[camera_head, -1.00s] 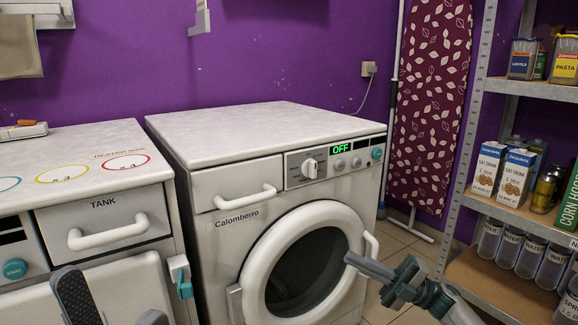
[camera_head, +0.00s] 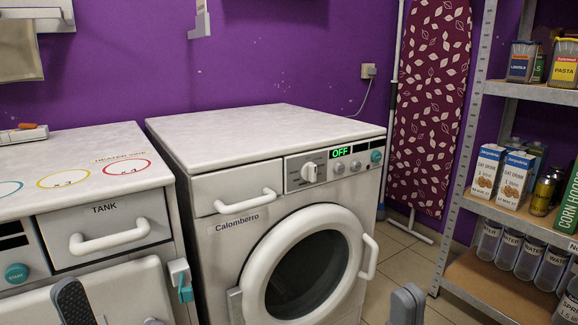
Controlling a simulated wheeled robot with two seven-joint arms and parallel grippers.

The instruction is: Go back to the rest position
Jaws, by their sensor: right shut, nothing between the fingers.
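My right gripper (camera_head: 406,304) shows at the bottom edge, right of centre, as a grey upright piece cut off by the frame. It is shut and empty, in front of the floor and apart from the washing machine (camera_head: 215,200). My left gripper (camera_head: 72,301) shows only in part at the bottom left as a dark upright piece, in front of the left cabinet. Whether it is open or shut does not show. The washing machine's round door (camera_head: 345,235) is closed and its display (camera_head: 341,152) reads OFF.
The left cabinet has a TANK drawer (camera_head: 105,222), closed, and a START button (camera_head: 16,272). A shelf rack (camera_head: 520,205) with cartons and jars stands at the right. An ironing board (camera_head: 428,110) leans at the back wall. Tiled floor (camera_head: 405,265) between machine and rack is free.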

